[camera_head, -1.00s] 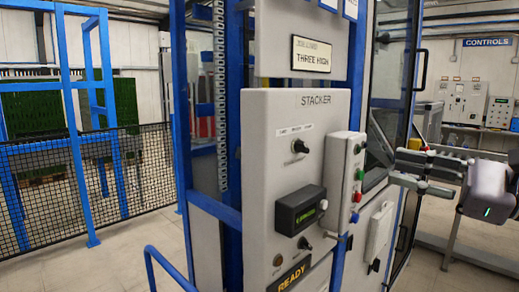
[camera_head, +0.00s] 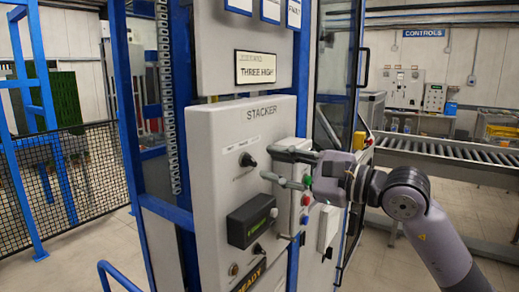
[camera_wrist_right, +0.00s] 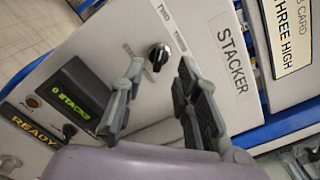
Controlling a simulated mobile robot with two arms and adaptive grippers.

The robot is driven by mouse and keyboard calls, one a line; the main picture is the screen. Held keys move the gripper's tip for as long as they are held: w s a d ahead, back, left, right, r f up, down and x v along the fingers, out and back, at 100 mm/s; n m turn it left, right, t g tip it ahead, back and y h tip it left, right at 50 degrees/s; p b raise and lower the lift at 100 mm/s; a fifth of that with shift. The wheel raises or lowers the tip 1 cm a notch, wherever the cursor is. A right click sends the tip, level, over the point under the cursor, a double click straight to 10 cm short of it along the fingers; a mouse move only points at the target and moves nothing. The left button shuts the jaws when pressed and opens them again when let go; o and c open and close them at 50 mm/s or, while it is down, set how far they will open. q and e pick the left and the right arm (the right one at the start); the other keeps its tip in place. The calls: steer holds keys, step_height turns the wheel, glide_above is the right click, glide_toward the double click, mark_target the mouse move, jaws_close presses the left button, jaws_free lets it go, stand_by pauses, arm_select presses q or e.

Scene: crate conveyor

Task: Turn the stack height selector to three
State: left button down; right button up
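The stacker panel (camera_head: 205,125) is a light grey box. Its upper black selector knob (camera_head: 247,160) also shows in the wrist view (camera_wrist_right: 158,55), under labels reading TWO and apparently THREE. Which label its pointer faces is too small to tell. My right gripper (camera_head: 268,164) is open, its two fingers apart just right of the knob. In the wrist view my right gripper (camera_wrist_right: 158,78) has the knob beyond and between its fingertips, with nothing held; contact is not visible. A sign (camera_head: 256,68) above reads THREE HIGH. My left gripper is not in view.
A black display box (camera_head: 250,220) with green text juts out below the knob, above a second knob (camera_head: 258,250) and a READY sign (camera_wrist_right: 30,125). A side box carries coloured buttons (camera_head: 306,199), close to my right gripper. A roller conveyor (camera_head: 450,154) runs behind at right.

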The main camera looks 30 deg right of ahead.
mark_target(253, 161)
steer(key=shift+p+x, duration=1.05)
steer(key=shift+x, duration=1.1)
jaws_close()
